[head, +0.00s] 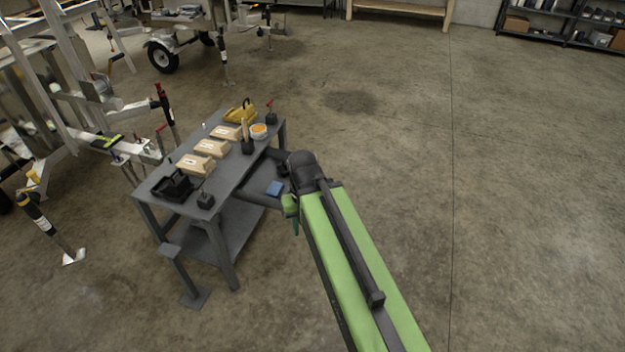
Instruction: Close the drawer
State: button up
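A grey drawer (257,189) sticks out from under the top of a grey workbench (226,186), on the side facing my arm. It is open, and a small blue item (275,188) shows in it. My arm reaches in from the lower right, and its black wrist covers the drawer's outer right part. My gripper (291,212) points down beside the drawer's front edge. I cannot tell whether it touches the drawer. Its fingers are small and partly hidden by the arm, so their opening does not show.
The benchtop holds several cardboard boxes (211,149), a black tray (174,187), a yellow tool (241,111) and a tub (258,131). Aluminium trailer frames (75,110) stand to the left. Shelves (570,25) stand far right. The concrete floor (480,180) on the right is clear.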

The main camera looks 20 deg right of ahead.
aim_at(253, 189)
jog(key=z, duration=0.15)
jog(key=i, duration=1)
jog(key=z, duration=0.05)
jog(key=k, duration=1.25)
jog(key=u, duration=0.5)
jog(key=i, duration=1.5)
jog(key=u, duration=0.45)
